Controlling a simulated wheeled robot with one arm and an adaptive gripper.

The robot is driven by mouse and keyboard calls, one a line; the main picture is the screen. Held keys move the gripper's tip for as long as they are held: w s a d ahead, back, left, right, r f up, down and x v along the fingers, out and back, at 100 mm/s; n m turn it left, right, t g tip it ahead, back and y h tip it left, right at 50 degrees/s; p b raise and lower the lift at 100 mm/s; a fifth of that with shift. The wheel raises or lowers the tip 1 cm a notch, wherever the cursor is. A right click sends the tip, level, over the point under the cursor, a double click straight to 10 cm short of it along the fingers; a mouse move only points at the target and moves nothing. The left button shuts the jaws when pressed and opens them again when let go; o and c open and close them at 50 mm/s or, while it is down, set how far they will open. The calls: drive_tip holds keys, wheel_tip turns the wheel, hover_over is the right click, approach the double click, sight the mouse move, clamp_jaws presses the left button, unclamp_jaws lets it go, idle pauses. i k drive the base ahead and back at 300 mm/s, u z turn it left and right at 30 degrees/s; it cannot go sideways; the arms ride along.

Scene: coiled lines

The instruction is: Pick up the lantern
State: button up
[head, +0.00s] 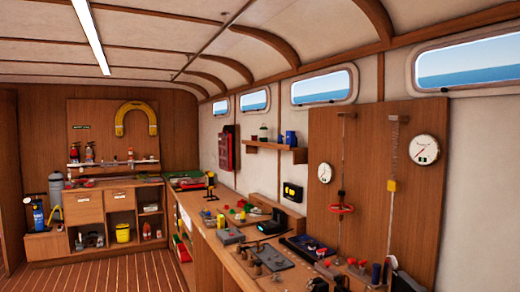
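A small upright yellow and black object (210,184) stands on the long wooden counter along the right wall, near its far part. It looks like a lantern, but it is too small to be sure. Nothing is seen touching it from above. My gripper is not in view.
The long counter (188,198) carries many small parts and tools, crowded toward the near end. A wall shelf (275,146) and a wooden panel with gauges (365,120) are above it. A far cabinet (82,208) holds a yellow bucket (122,233). The plank floor (120,272) is clear.

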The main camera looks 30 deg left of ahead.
sight(263, 138)
drive_tip(key=u, duration=1.95)
drive_tip(key=i, duration=4.45)
drive_tip(key=z, duration=0.8)
drive_tip(key=i, duration=0.4)
drive_tip(key=z, duration=0.2)
